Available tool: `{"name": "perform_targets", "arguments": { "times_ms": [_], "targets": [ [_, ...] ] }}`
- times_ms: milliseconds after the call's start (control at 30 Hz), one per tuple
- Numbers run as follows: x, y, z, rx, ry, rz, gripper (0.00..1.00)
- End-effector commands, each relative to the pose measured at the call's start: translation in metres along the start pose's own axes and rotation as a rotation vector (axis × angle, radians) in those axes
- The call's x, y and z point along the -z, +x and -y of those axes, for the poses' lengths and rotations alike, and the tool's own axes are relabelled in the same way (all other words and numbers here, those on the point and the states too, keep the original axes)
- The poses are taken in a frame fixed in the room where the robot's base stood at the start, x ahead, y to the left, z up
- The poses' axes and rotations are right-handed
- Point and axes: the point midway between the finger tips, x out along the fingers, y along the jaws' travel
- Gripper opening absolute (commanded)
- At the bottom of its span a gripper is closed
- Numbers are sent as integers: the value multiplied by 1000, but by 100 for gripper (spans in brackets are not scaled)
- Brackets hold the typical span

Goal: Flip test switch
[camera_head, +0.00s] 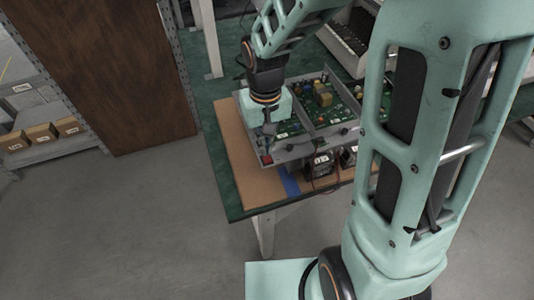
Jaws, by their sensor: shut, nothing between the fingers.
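A small red part (266,160), which looks like the test switch, sits at the front left corner of a grey metal frame (312,144). The frame holds green circuit boards (327,112) with several components on them. My gripper (268,147) points down at this corner, shut and empty, with its fingertips just above or beside the red part. I cannot tell whether they touch it. The switch's position is too small to make out. My gripper's pale body hides the frame's left side.
The frame stands raised on a workbench with a brown mat (245,165) and green top (222,110). Dark boxes with wires (320,165) sit beneath it. My arm covers the right side. A brown panel (110,65) and shelf boxes (42,134) stand left. The grey floor in front is clear.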

Motion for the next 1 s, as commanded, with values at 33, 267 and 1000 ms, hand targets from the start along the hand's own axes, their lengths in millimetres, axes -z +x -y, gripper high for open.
{"name": "perform_targets", "arguments": {
  "times_ms": [33,267,1000],
  "targets": [
    [0,-8,0,0,0,-1,0],
    [0,-27,0,0,0,-1,0],
    [0,-52,0,0,0,-1,0]
  ]
}}
